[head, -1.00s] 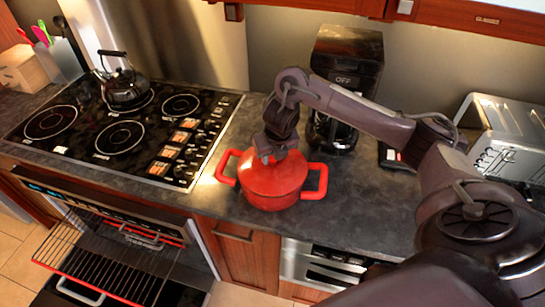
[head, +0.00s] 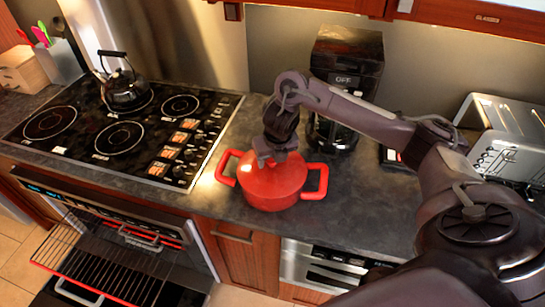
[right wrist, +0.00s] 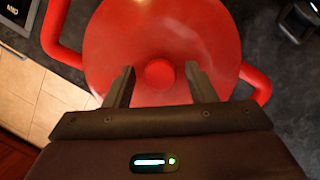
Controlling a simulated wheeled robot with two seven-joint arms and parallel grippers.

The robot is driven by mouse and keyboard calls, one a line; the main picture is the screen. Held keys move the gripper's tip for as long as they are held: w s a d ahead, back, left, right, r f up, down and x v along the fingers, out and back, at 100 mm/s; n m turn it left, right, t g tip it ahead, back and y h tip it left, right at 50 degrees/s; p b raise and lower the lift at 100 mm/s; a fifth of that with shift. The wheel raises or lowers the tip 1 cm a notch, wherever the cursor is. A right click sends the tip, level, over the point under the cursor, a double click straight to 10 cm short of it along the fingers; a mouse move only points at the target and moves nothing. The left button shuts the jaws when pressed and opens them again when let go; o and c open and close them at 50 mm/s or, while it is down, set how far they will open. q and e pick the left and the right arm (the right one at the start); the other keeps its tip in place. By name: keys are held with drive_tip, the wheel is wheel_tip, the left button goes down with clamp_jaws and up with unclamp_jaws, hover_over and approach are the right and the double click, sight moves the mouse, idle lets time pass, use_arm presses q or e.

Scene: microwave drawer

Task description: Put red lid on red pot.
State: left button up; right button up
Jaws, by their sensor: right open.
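The red pot (head: 272,194) stands on the counter to the right of the stove, with a handle at each side. The red lid (head: 286,178) lies on top of the pot; in the right wrist view the lid (right wrist: 195,42) shows with its round knob (right wrist: 160,74). Whether it sits fully flush I cannot tell. My right gripper (right wrist: 160,88) is open above the lid, one finger on each side of the knob and apart from it. In the head view my right gripper (head: 272,160) hides part of the lid. My left gripper is not in view.
The black stovetop (head: 100,135) with a kettle (head: 127,90) is on the left. A coffee maker (head: 345,65) stands behind the pot, and a toaster (head: 500,135) is at the right. The oven below is open with its rack (head: 100,265) out.

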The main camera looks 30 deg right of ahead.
sight(277, 175)
drive_tip(key=shift+r, duration=0.2)
drive_tip(key=p+v, duration=0.4)
drive_tip(key=v, duration=0.8)
drive_tip(key=shift+r+p, duration=0.3)
drive_tip(key=shift+r, duration=0.15)
drive_tip(key=shift+w, duration=0.1)
